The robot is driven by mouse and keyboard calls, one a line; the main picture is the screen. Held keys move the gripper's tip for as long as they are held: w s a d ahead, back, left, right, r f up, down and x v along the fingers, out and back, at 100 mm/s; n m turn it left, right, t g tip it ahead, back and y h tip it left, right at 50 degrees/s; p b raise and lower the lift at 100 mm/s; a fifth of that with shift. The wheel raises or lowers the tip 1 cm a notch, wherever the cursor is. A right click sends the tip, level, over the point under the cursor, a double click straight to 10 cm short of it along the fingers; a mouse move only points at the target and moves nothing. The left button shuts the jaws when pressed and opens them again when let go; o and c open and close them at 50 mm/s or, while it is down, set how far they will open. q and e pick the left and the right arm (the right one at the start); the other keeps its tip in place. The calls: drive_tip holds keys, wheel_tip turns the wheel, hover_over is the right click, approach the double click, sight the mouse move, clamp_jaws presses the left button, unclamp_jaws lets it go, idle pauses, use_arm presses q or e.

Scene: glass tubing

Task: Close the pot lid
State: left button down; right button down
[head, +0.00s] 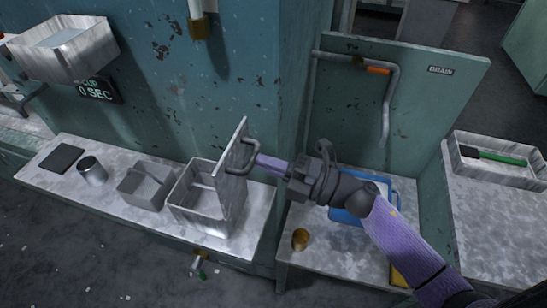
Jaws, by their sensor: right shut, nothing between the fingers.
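The pot is a square grey metal box (188,214) on the left counter, and its inside shows from above. Its lid (229,170) stands up steeply at the pot's right side, so the pot is open. A dark handle (250,155) sticks out from the lid's right face. My right gripper (262,162) comes in from the right, its fingers shut with nothing between them, and reaches to the lid's handle. I cannot tell whether it touches the handle or lid. My left gripper is not in view.
A small grey box (146,187), a metal cup (92,171) and a dark flat plate (62,158) stand left of the pot. A blue tray (345,215) and a brass cup (300,239) sit on the right counter. A metal bin (64,50) hangs above.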

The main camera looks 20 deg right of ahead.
sight(233, 148)
drive_tip(key=a+r+p, duration=0.1)
drive_tip(key=p, duration=0.2)
drive_tip(key=w+a+r+g+h+p, duration=0.1)
drive_tip(key=p, duration=0.2)
drive_tip(key=shift+w+r+h, duration=0.2)
drive_tip(key=shift+r+h, duration=0.05)
drive_tip(key=shift+h, duration=0.05)
drive_tip(key=w+a+g+h+p, duration=0.1)
drive_tip(key=a+p, duration=0.1)
drive_tip(key=p, duration=0.1)
drive_tip(key=shift+w+h+p, duration=0.2)
drive_tip(key=shift+h+p, duration=0.1)
drive_tip(key=shift+p, duration=0.05)
drive_tip(key=shift+w+a+f, duration=0.2)
drive_tip(key=shift+a, duration=0.1)
drive_tip(key=shift+x, duration=0.85)
drive_tip(key=shift+w+a, duration=0.2)
drive_tip(key=shift+a, duration=0.15)
